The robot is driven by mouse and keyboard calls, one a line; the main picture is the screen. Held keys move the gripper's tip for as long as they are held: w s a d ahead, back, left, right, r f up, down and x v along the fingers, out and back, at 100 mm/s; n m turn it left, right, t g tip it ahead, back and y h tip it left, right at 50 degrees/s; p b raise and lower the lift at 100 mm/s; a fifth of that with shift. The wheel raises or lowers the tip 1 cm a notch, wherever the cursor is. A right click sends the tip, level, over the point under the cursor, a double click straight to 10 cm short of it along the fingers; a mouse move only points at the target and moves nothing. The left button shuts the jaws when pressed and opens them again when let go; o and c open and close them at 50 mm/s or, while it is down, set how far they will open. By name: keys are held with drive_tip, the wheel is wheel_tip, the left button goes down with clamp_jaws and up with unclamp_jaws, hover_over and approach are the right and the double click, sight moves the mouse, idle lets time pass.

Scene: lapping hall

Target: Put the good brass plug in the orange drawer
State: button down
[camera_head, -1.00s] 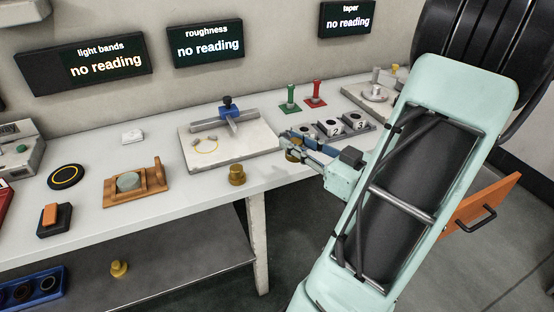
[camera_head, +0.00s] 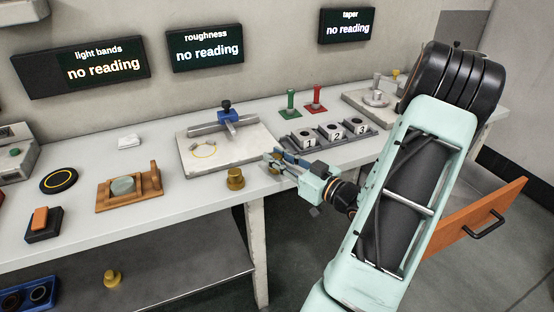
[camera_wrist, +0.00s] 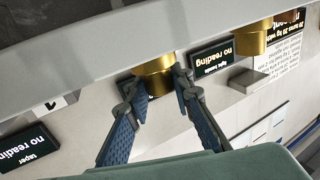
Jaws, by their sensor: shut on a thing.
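My gripper (camera_head: 277,163) is at the bench's front edge, right of a standing brass plug (camera_head: 235,178). In the wrist view my gripper (camera_wrist: 158,85) is shut on a brass plug (camera_wrist: 154,72), which is partly hidden by the fingers and a pale edge. The held plug is hard to make out in the head view. The other plug also shows in the wrist view (camera_wrist: 250,40). A third brass plug (camera_head: 112,278) stands on the lower shelf. I cannot tell by looks which is good. The orange drawer (camera_head: 462,226) juts out at the right; its inside is mostly hidden by my arm.
A grey plate with a gauge (camera_head: 228,150) lies behind the standing plug. Numbered blocks (camera_head: 330,132) sit in a rack behind my gripper. Green (camera_head: 291,103) and red (camera_head: 314,99) handled gauges stand beyond. A wooden cradle (camera_head: 130,186) is at left. The displays read "no reading".

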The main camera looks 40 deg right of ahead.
drive_tip(key=shift+f, duration=0.15)
drive_tip(key=c, duration=1.7)
unclamp_jaws()
